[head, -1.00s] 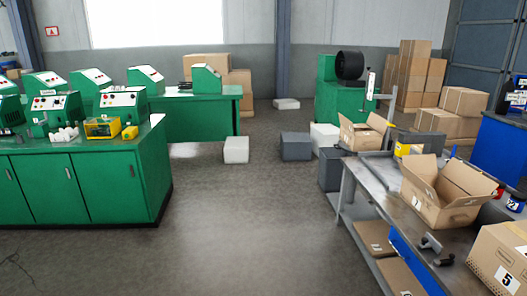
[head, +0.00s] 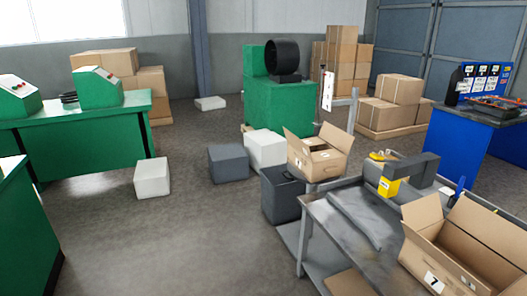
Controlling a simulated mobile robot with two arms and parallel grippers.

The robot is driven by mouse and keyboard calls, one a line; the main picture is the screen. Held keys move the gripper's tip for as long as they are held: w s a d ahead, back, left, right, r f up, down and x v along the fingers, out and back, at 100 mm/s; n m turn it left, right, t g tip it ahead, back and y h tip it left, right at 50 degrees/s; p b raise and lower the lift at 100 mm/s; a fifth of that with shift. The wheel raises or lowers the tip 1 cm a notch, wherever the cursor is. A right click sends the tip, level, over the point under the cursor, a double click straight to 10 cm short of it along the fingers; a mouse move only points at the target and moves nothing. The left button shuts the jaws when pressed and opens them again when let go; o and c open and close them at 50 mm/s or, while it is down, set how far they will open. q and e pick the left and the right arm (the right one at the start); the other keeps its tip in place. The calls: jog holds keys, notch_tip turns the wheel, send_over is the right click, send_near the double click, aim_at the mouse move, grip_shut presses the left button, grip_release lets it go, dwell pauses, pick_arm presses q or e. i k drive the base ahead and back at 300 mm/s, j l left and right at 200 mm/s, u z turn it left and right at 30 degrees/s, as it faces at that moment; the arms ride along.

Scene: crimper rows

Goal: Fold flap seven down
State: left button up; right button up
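An open cardboard box marked 7 (head: 418,259) stands on the grey workbench (head: 318,218) at the lower right of the head view. Its number label is on the side facing me, near the bottom edge. A flap (head: 422,217) on its left side stands raised, and flaps at its back and right are also up. The right part of the box is cut off by the picture edge. Neither of my grippers is in view.
A dark grey and yellow tool (head: 405,175) stands behind box 7. A dark bin (head: 281,195), grey block (head: 228,163) and white blocks stand on the floor left of the bench.

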aim_at(301, 146)
jog(key=i+z, duration=0.15)
jog(key=i, duration=0.4)
jog(key=i+j+z, duration=0.1)
jog(key=i, duration=0.45)
